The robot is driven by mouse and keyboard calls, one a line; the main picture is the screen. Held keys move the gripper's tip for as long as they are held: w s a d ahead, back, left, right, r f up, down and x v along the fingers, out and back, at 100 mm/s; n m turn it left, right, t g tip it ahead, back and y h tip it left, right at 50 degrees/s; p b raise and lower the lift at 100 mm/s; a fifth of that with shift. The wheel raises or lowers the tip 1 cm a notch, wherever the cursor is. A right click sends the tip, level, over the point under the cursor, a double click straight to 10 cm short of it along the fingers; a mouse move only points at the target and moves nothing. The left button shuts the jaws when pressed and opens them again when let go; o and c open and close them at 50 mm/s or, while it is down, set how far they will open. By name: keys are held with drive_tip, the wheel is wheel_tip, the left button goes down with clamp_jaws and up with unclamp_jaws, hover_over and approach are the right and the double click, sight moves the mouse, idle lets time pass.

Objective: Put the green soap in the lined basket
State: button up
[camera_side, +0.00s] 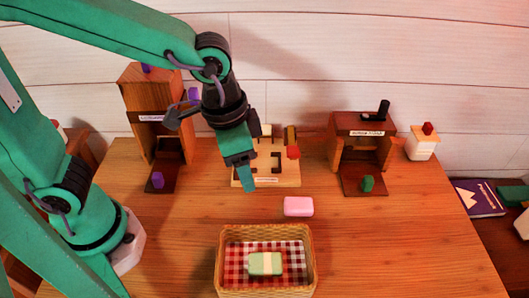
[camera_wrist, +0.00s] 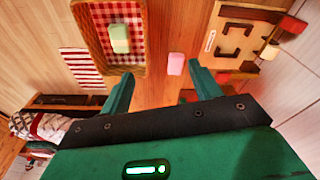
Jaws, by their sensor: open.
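The pale green soap (camera_side: 265,263), with a lighter band around it, lies inside the wicker basket (camera_side: 221,262) on its red-and-white checked lining (camera_side: 237,262). The green soap (camera_wrist: 120,39) and the basket (camera_wrist: 142,45) also show in the wrist view at the upper left. My gripper (camera_side: 249,188) is open and empty, above the table behind the basket, apart from both basket and soap. In the wrist view its two fingers (camera_wrist: 160,82) are spread with nothing between them.
A pink soap (camera_side: 298,206) lies behind the basket to the right. A wooden tray with cut-outs (camera_side: 285,182) stands behind my gripper. Wooden cabinets stand left (camera_side: 135,90) and right (camera_side: 350,125), with a purple block (camera_side: 157,180) and a green block (camera_side: 367,183) in front. The table's right side is clear.

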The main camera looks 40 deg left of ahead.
drive_tip(key=s+a+r+n+t, duration=0.1)
drive_tip(key=a+r+n+t, duration=0.1)
drive_tip(key=a, duration=0.7)
drive_tip(key=s+a+r+n+t+y, duration=0.1)
drive_tip(key=s+a+r+n+t, duration=0.1)
drive_tip(key=a, duration=0.7)
drive_tip(key=shift+s+a+r+n, duration=0.15)
drive_tip(key=shift+s+r+n, duration=0.1)
drive_tip(key=shift+r+n, duration=0.65)
drive_tip(key=shift+f, duration=0.15)
